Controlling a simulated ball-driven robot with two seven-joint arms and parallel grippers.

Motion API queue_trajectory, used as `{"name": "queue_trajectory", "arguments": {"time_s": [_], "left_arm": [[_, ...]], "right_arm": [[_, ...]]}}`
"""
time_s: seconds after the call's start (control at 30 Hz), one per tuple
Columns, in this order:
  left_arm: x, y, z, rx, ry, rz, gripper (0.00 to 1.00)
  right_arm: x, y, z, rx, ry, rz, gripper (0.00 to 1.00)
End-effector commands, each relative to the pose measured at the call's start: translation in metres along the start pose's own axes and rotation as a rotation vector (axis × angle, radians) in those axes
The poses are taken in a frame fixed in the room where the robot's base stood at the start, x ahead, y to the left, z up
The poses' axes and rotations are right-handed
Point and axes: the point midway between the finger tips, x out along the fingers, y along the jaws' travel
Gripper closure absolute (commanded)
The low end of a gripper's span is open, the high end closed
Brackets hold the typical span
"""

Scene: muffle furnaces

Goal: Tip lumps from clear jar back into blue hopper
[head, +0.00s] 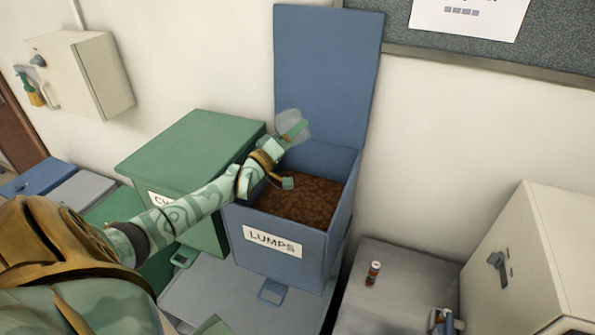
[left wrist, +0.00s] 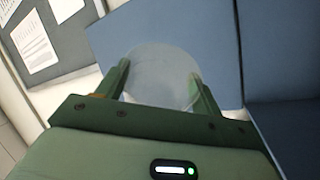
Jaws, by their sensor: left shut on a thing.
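The blue hopper (head: 232,219), labelled LUMPS, stands with its lid (head: 328,70) raised against the wall. Brown lumps (head: 305,203) fill much of it. My left gripper (head: 292,128) is above the hopper's back left part, shut on the clear jar (head: 294,120). In the left wrist view the jar (left wrist: 160,75) sits between the two fingers of the gripper (left wrist: 163,85), with the blue lid behind it. The jar looks pale and see-through; I see no lumps in it and cannot tell its exact tilt. My right gripper is not in view.
A closed green bin (head: 190,145) stands left of the hopper, close under my left arm. A cream cabinet (head: 540,260) stands at the far right, and a wall box (head: 85,75) hangs at the left.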

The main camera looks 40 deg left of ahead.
Motion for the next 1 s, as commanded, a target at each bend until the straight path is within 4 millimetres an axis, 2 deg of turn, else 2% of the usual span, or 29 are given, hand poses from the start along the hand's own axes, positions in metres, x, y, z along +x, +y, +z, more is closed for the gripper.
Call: {"name": "queue_trajectory", "arguments": {"time_s": [0.1, 0.2, 0.47, 0.7, 1.0], "left_arm": [[0.004, 0.001, -0.009, -0.158, 0.0, -0.065, 0.66], [0.005, -0.003, -0.011, -0.244, -0.001, -0.101, 0.66], [0.004, -0.005, -0.01, -0.268, 0.0, -0.11, 0.66], [0.008, -0.016, -0.019, -0.562, 0.0, -0.232, 0.66], [0.008, -0.019, -0.02, -0.629, 0.0, -0.26, 0.66]], "right_arm": [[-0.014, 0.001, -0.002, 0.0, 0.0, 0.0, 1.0], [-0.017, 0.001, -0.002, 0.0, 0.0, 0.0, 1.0], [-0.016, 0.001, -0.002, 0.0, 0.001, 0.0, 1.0], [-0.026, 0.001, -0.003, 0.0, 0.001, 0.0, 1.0], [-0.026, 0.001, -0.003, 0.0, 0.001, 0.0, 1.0]]}}
